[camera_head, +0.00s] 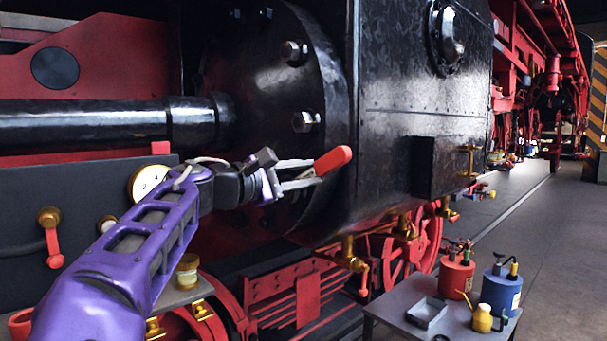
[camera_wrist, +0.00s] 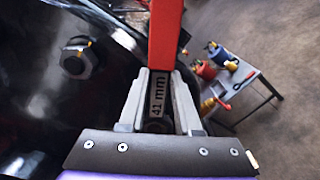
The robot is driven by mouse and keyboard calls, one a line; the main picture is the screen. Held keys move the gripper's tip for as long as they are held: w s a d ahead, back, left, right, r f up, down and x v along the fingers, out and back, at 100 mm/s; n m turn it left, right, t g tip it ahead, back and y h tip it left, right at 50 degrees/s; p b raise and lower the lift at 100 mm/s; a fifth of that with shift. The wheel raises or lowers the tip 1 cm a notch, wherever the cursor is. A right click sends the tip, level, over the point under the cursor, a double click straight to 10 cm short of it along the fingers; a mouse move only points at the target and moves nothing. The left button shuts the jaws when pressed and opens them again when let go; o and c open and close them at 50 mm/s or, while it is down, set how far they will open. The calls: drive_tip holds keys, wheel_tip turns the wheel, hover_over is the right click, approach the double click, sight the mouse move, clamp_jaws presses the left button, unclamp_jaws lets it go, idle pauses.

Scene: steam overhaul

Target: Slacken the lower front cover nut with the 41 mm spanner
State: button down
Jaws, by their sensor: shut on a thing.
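My gripper (camera_head: 300,173) is shut on the 41 mm spanner, whose red handle end (camera_head: 334,160) sticks out past the fingertips to the right. In the wrist view the red spanner (camera_wrist: 165,35) lies between the two grey fingers, with its "41 mm" label showing. Its working end is hidden or too dark to make out. The lower front cover nut (camera_head: 304,121) is a bright hex on the round black cover, above my gripper. The upper nut (camera_head: 292,52) is higher on the same cover. One hex nut (camera_wrist: 78,60) shows in the wrist view, left of the spanner and apart from it.
The black cylinder block (camera_head: 395,100) stands right of the cover. A grey table (camera_head: 385,308) at the lower right carries a small tray (camera_head: 427,313), a red can (camera_head: 456,275), a blue can (camera_head: 500,290) and a yellow oiler (camera_head: 482,319). Floor at the right is clear.

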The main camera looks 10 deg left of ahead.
drive_tip(key=shift+w+d+r, duration=0.1)
drive_tip(key=shift+w+d, duration=0.15)
idle(0.5)
drive_tip(key=shift+r, duration=0.1)
drive_tip(key=shift+w+a+r+n, duration=0.3)
drive_tip(key=shift+r+n, duration=0.2)
drive_tip(key=shift+n, duration=0.3)
drive_tip(key=shift+w+a+r+n, duration=0.25)
drive_tip(key=shift+a+r+n, duration=0.1)
drive_tip(key=shift+r+n, duration=0.35)
drive_tip(key=shift+w+a+r+n, duration=0.15)
drive_tip(key=shift+w+n, duration=0.05)
drive_tip(key=shift+n, duration=0.2)
drive_tip(key=shift+w+a+r+n, duration=0.15)
drive_tip(key=shift+a+r+n, duration=0.1)
drive_tip(key=shift+n, duration=0.15)
